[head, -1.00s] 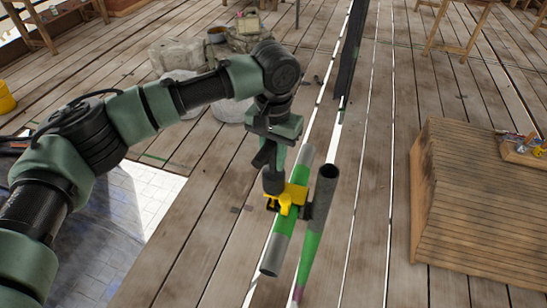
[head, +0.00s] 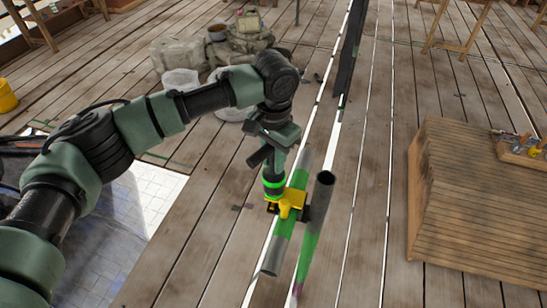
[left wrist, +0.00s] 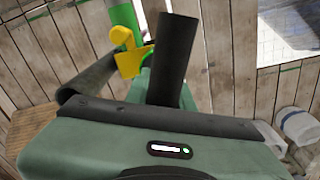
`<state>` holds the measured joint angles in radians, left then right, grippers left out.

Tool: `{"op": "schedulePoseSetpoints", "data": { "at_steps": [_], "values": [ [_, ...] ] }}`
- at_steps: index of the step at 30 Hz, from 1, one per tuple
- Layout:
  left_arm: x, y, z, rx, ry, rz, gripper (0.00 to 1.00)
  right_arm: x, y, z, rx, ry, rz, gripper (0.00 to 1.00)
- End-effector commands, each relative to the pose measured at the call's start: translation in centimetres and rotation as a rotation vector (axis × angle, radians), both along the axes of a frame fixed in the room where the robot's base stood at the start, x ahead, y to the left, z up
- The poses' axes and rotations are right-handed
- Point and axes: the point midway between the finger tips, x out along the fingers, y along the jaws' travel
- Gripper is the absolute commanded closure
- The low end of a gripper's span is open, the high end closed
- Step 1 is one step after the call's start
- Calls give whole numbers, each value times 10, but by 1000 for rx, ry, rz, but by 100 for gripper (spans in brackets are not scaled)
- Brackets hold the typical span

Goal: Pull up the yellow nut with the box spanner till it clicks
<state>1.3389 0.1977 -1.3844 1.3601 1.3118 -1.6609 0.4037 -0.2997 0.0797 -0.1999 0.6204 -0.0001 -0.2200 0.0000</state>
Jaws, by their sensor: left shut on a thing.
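My left gripper (head: 274,158) is shut on the box spanner (head: 273,184), a dark upright cylinder with bright green bands. Its lower end meets the yellow coupler (head: 292,198), at its left side; the nut inside is hidden. The coupler also shows in the left wrist view (left wrist: 129,60), beside a dark cylinder (left wrist: 172,60) that looks like the spanner. The coupler sits where two grey tubes with green bands cross: one lies slanted (head: 270,262), the other (head: 319,205) rises with its open end up. My right gripper is not in view.
A wooden slatted box (head: 470,215) with a small tray of tools on it (head: 522,150) stands at right. Stone blocks and buckets (head: 180,80) lie at the back left. A pale tiled sheet (head: 150,200) covers the floor at left. The plank floor has gaps between boards.

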Motion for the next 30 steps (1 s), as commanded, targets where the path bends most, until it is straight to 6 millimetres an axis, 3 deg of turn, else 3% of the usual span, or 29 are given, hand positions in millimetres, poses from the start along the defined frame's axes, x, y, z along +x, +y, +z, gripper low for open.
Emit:
{"op": "schedulePoseSetpoints", "data": {
  "at_steps": [1, 15, 24, 30],
  "values": [
    [0, 0, 9, -1, 0, 0, 100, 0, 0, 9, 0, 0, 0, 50],
    [0, 0, 41, -1, 0, 1, 100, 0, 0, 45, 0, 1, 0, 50],
    [1, 0, 60, -2, -2, 1, 100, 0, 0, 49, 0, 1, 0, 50],
    [0, 0, 61, -1, -2, 1, 100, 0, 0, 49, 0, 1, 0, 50]
  ]
}}
